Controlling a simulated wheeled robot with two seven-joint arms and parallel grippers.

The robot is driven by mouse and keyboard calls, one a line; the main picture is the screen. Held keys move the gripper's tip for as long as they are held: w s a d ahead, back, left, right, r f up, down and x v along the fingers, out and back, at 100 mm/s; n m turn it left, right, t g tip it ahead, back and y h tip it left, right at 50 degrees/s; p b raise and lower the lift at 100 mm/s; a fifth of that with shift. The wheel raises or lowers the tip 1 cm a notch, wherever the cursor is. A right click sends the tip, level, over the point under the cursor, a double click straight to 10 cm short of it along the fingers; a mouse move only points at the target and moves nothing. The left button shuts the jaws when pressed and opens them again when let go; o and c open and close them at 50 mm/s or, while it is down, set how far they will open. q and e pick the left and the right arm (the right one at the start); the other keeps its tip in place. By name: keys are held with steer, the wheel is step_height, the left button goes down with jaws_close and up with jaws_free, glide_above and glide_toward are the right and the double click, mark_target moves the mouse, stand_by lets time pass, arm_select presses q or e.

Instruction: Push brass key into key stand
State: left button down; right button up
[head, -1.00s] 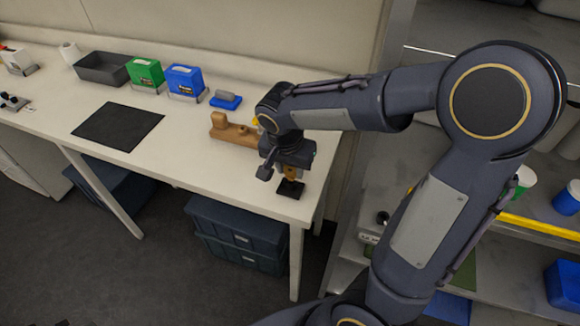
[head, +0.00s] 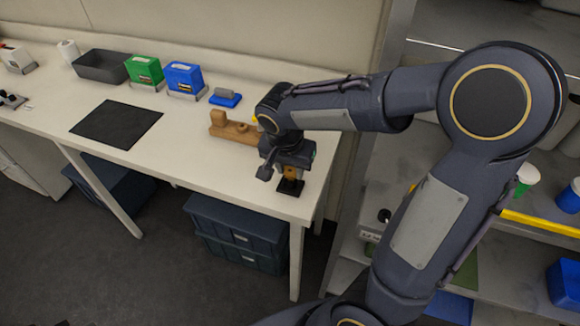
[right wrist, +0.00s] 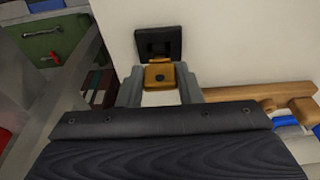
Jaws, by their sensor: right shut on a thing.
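The brass key (head: 291,172) is held in my right gripper (head: 289,168), at the right end of the white table. In the right wrist view the key's brass head (right wrist: 160,75) sits between the two grey fingers of the right gripper (right wrist: 160,88). The black key stand (head: 291,187) is on the table just below the key. In the right wrist view the stand (right wrist: 158,42) is right beyond the key and seems to meet it. How deep the key sits in the stand is hidden. My left gripper is out of view.
A wooden holder (head: 232,132) lies just left of the gripper. A blue block (head: 225,97), a blue box (head: 184,78), a green box (head: 144,70) and a grey tray (head: 101,67) stand along the back. A black mat (head: 117,124) lies left. The table's front edge is close.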

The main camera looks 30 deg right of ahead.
steer(key=shift+f+b, duration=0.65)
steer(key=shift+b, duration=0.1)
stand_by(1.0)
steer(key=o, duration=1.1)
steer(key=shift+r, duration=0.1)
steer(key=v, duration=0.7)
steer(key=shift+r, duration=0.35)
steer(key=s+a+f+n+t+y, duration=0.1)
steer(key=s+n+t+y, duration=0.1)
steer(key=s+n, duration=0.2)
steer(key=s+a+f+n+t+y, duration=0.1)
steer(key=s+n+t+y, duration=0.1)
steer(key=s, duration=0.9)
steer(key=shift+s+a+f+n+y, duration=0.35)
steer(key=shift+n+y, duration=0.45)
steer(key=shift+n, duration=0.3)
